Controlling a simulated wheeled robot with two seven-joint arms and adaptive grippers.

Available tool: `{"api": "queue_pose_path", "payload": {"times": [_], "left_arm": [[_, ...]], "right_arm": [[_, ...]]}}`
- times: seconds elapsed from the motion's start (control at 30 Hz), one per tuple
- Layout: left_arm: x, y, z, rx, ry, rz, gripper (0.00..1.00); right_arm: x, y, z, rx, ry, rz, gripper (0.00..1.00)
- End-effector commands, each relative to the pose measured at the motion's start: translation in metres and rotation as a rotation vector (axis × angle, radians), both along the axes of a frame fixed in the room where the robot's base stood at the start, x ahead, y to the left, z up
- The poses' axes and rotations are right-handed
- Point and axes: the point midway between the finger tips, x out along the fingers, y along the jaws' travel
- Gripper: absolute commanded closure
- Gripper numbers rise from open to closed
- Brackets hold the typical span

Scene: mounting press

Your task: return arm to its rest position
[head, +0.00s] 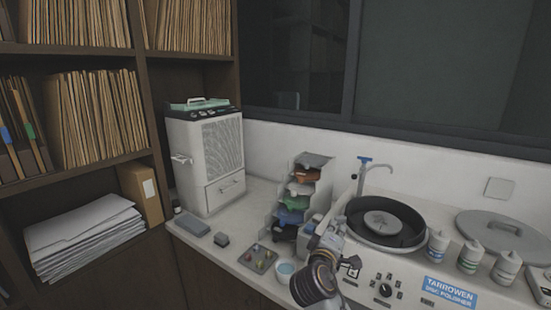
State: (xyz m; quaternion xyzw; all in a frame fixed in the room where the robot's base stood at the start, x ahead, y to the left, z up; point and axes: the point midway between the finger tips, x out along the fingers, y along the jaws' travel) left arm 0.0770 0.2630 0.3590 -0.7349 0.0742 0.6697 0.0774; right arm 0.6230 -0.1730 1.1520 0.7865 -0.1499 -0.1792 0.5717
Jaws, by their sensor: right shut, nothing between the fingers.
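My right arm shows low in the centre of the head view, with a dark wrist joint ringed in orange. My right gripper (327,232) points away from me, over the counter just left of the disc polisher (395,270). It is shut and I see nothing held in it. Its fingertips are small and partly hard to make out. My left arm and gripper are not in view.
A white cabinet-like machine (204,160) stands on the counter (232,262) at the back left. A tiered rack (297,200), a small tray (258,260) and a cup (286,271) lie left of my gripper. Several bottles (437,246) stand right. Shelves (75,160) fill the left.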

Motion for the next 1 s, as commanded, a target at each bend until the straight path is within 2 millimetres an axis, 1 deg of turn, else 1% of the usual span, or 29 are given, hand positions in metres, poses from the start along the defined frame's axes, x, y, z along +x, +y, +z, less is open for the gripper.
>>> {"api": "queue_pose_path", "payload": {"times": [0.17, 0.4, 0.47, 0.5, 0.7, 0.87, 1.0], "left_arm": [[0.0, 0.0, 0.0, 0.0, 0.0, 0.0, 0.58], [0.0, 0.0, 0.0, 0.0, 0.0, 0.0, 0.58], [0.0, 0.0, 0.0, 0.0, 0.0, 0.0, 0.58], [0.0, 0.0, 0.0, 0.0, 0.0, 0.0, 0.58], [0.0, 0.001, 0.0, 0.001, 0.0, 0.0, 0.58], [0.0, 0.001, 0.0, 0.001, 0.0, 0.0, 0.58], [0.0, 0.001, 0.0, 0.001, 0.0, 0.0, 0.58]], "right_arm": [[-0.015, -0.012, -0.037, 0.106, 0.072, -0.011, 1.0], [-0.05, -0.03, -0.1, 0.31, 0.205, -0.042, 1.0], [-0.06, -0.034, -0.115, 0.361, 0.237, -0.052, 1.0], [-0.067, -0.036, -0.124, 0.393, 0.26, -0.059, 1.0], [-0.106, -0.045, -0.168, 0.552, 0.366, -0.101, 1.0], [-0.14, -0.05, -0.197, 0.673, 0.449, -0.14, 1.0], [-0.172, -0.052, -0.219, 0.773, 0.521, -0.18, 1.0]]}}
